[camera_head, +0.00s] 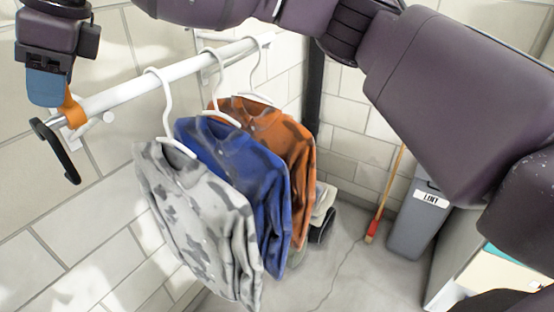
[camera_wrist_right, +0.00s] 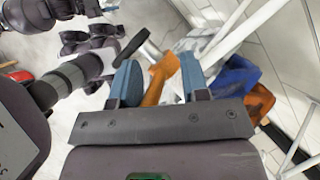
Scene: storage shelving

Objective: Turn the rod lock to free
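The rod lock shows as an orange piece (camera_head: 72,108) at the near left end of the white clothes rod (camera_head: 165,75). A black bent handle (camera_head: 58,152) hangs at the rod's end beside it. My right gripper (camera_head: 46,98) is at the orange piece, its blue fingers pointing down. In the wrist view, the orange piece (camera_wrist_right: 160,80) lies slanted between the two separated fingers of my right gripper (camera_wrist_right: 160,88). Firm contact on both sides cannot be made out. The black handle (camera_wrist_right: 133,46) is just beyond the fingers. My left gripper cannot be made out in either view.
Grey camouflage (camera_head: 195,215), blue (camera_head: 230,155) and orange (camera_head: 265,130) shirts hang from the rod on white hangers. A tiled wall (camera_head: 60,235) runs close behind the rod. A grey bin (camera_head: 420,220) and a red-ended broom (camera_head: 375,225) stand at the back right.

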